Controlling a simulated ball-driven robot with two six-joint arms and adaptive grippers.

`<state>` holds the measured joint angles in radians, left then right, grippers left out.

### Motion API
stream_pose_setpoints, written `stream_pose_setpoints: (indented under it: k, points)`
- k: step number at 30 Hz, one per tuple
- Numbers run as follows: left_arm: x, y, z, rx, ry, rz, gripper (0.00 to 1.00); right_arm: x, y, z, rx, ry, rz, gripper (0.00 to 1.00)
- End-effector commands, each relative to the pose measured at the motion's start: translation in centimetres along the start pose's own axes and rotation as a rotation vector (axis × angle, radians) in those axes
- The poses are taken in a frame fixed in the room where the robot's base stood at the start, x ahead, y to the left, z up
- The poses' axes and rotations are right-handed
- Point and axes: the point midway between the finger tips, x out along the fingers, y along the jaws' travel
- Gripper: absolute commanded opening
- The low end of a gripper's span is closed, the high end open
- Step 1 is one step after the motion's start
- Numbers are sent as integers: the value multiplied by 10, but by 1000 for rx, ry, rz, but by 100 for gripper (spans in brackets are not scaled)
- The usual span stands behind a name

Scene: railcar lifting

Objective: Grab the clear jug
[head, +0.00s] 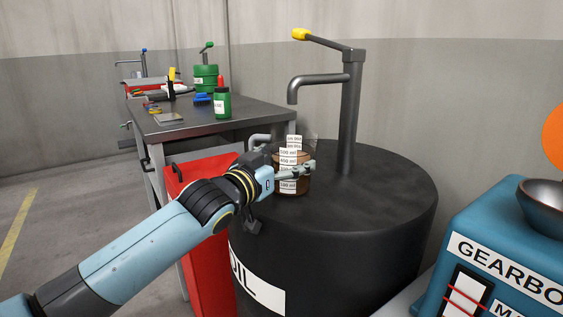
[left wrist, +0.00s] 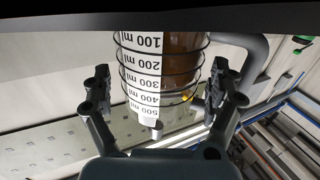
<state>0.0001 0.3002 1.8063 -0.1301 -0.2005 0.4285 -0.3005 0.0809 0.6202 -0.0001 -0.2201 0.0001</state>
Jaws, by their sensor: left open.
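My right gripper is not in view.
A grey pump (head: 350,112) with a yellow-tipped lever rises from the drum behind the jug. A red cabinet (head: 208,240) and a workbench (head: 212,121) with green containers stand left. A blue gearbox-labelled container (head: 500,265) is at right. The drum's right top is clear.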

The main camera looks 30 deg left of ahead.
Motion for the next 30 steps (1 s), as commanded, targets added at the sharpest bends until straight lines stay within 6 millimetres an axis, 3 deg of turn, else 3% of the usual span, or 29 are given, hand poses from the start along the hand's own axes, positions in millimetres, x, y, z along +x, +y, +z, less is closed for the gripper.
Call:
stream_pose_setpoints:
  k: [8, 19, 30]
  points:
    - [3, 0, 0, 1, -1, 0, 90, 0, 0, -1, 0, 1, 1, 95]
    - [3, 0, 0, 1, -1, 0, 42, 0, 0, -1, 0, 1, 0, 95]
    - [4, -1, -5, 1, 1, 0, 42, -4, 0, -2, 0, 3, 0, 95]
